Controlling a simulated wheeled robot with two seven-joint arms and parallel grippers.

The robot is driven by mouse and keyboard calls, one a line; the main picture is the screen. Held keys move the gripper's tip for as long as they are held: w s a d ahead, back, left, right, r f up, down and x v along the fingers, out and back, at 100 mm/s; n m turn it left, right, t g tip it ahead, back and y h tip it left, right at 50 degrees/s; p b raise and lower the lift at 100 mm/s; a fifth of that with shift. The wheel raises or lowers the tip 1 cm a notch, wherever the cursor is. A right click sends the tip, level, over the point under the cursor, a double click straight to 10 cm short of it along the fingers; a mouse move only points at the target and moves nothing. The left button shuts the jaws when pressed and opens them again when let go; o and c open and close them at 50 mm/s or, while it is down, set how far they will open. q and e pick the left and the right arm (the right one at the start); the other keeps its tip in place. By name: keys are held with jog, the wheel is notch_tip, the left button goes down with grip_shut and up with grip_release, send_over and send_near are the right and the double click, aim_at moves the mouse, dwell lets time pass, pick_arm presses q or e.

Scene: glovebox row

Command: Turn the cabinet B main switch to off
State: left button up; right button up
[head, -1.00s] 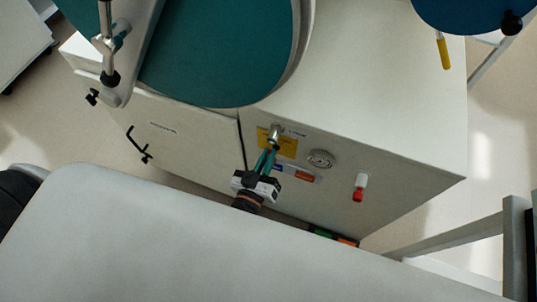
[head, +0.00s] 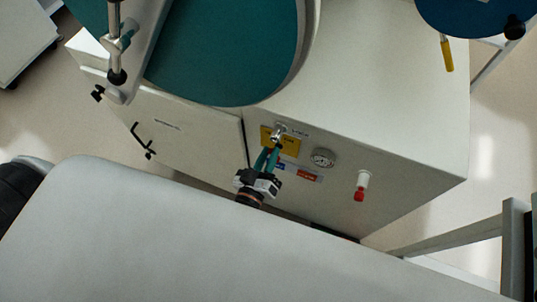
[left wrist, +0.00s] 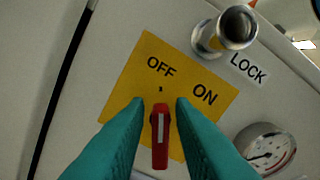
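The main switch is a red handle (left wrist: 160,138) with a white stripe, in front of a yellow plate (left wrist: 118,98) marked OFF and ON. The plate also shows on the cabinet front in the head view (head: 291,146). My left gripper (left wrist: 155,103) is open, with one teal fingertip on each side of the handle and a small gap on both sides. In the head view my left gripper (head: 267,152) reaches up to the plate and hides the handle. Which label the handle points to is hard to tell. My right gripper is not in view.
A metal lock cylinder (left wrist: 228,30) labelled LOCK sticks out just beside the plate. A round gauge (head: 322,158) and a red-tipped white fitting (head: 361,186) are to the right. A door with a black handle (head: 142,140) is to the left.

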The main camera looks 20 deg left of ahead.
pick_arm(q)
jog(key=shift+o, duration=0.7)
jog(key=s+b, duration=0.1)
jog(key=s, duration=1.1)
jog(key=shift+a, duration=0.2)
